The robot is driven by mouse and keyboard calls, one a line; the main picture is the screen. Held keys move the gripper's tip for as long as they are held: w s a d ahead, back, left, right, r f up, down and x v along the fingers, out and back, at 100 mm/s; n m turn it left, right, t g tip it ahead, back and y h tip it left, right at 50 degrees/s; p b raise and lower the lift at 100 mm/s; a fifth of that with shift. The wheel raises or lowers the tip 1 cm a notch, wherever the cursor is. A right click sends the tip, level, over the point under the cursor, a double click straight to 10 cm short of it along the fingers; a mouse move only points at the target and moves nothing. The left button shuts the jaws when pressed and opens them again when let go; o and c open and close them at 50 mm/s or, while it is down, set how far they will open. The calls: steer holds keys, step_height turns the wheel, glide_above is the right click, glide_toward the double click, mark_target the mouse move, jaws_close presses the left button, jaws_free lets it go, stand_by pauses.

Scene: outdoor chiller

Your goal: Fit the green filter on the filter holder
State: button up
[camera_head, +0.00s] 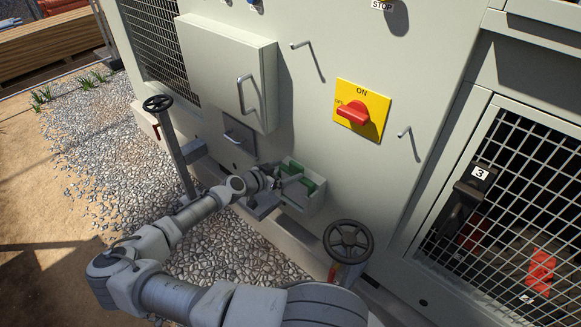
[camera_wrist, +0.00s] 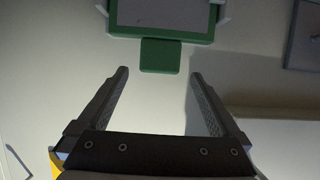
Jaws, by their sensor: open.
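A green-framed filter (camera_wrist: 188,37) with a grey panel fills the top middle of the wrist view. Its green tab (camera_wrist: 160,56) points toward my gripper (camera_wrist: 160,74). My gripper is open and empty, with one finger on each side of the tab's line; the tab lies just past the fingertips, and I see no grip on it. Pale corner pieces flank the frame; I cannot tell whether they are the holder. In the head view my gripper (camera_head: 286,182) is at a pale open box (camera_head: 303,205) on the wall, with green parts (camera_head: 309,187) inside, partly hidden by my gripper.
A dark handwheel (camera_head: 348,241) stands right of the box, and another handwheel (camera_head: 158,103) stands at the left. A closed cabinet (camera_head: 228,70) and a red switch (camera_head: 352,113) are above. Gravel (camera_head: 110,150) covers the ground at left.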

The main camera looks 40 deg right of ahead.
steer(key=shift+p+v, duration=0.4)
steer(key=shift+v, duration=1.4)
steer(key=v, duration=1.7)
steer(key=shift+a, duration=0.2)
